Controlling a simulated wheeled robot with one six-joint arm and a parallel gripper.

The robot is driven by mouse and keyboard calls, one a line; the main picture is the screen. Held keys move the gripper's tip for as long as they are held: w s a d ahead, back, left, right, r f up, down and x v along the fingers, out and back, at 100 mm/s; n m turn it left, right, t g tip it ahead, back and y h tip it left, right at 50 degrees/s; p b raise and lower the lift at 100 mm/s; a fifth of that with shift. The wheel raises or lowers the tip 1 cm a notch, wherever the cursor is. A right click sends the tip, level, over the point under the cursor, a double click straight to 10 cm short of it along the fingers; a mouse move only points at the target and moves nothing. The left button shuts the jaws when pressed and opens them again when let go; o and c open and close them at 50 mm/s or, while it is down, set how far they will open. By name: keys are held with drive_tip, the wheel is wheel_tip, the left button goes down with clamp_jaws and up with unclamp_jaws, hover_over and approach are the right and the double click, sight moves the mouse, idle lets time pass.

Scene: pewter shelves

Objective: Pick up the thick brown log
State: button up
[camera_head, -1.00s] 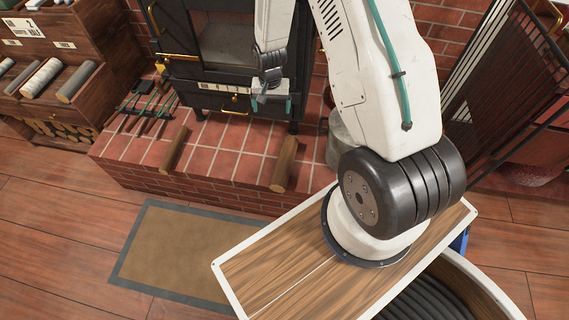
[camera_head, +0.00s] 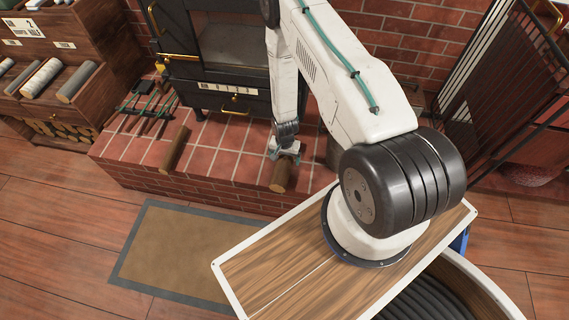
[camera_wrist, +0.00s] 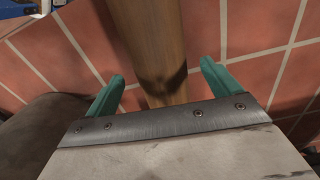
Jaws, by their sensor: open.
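The thick brown log (camera_head: 279,181) lies on the red brick hearth in front of the stove. It also shows in the wrist view (camera_wrist: 149,38), running away from me between the fingers. My gripper (camera_head: 285,153) is at the log's far part, above it. In the wrist view, the green fingers of my gripper (camera_wrist: 161,84) are spread apart, one on each side of the log, with small gaps beside it. A dark shadow falls on the log between them. Whether the fingertips reach the hearth is hard to tell.
A second log (camera_head: 173,149), slimmer, lies on the hearth to the left. The black stove (camera_head: 226,60) stands behind. A metal bucket (camera_head: 334,152) is close on the right, partly hidden by my arm. A brown mat (camera_head: 175,250) lies on the floor.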

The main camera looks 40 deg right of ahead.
sight(285, 158)
wheel_tip(285, 158, down, 4)
drive_tip(key=shift+r, duration=0.25)
drive_tip(key=c, duration=1.5)
drive_tip(key=shift+c, duration=0.2)
drive_tip(key=shift+r, duration=0.15)
drive_tip(key=shift+w+r, duration=0.1)
drive_tip(key=shift+r, duration=0.5)
drive_tip(key=shift+s+r, duration=0.35)
drive_tip(key=shift+r, duration=0.2)
drive_tip(key=shift+s+r, duration=0.3)
drive_tip(key=shift+r, duration=0.25)
drive_tip(key=s, duration=0.5)
drive_tip(key=s+d+r, duration=0.1)
drive_tip(key=s, duration=0.8)
drive_tip(key=shift+s+d+r, duration=0.15)
drive_tip(key=shift+s+d, duration=0.25)
